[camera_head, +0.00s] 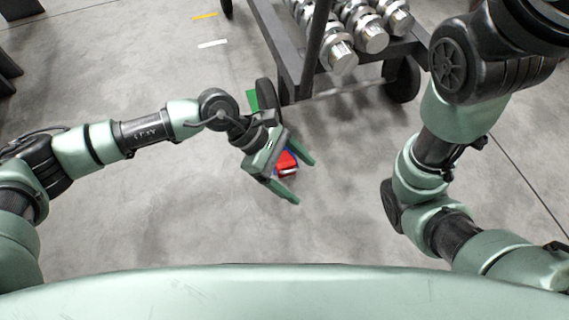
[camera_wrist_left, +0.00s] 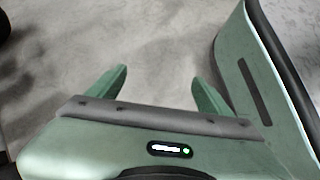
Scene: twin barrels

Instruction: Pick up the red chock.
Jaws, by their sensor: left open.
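The red chock (camera_head: 286,163) is on the grey floor in the head view, with a white mark on its near side and a bit of blue along its edge. It lies just in front of my left gripper (camera_head: 304,182), partly covered by it. The gripper's green fingers are spread apart, one on each side of the chock in the picture. I cannot tell the height gap between them. In the left wrist view my left gripper (camera_wrist_left: 160,83) shows open fingers with only bare floor between and beyond them; the chock is not visible there. My right gripper is outside the views.
A dark wheeled cart (camera_head: 290,45) carrying shiny metal cylinders (camera_head: 340,55) stands just beyond the left gripper. A green piece (camera_head: 252,100) is beside its near wheel (camera_head: 265,93). Yellow (camera_head: 204,15) and white (camera_head: 212,43) strips lie on the floor further back. The floor right of the chock is clear.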

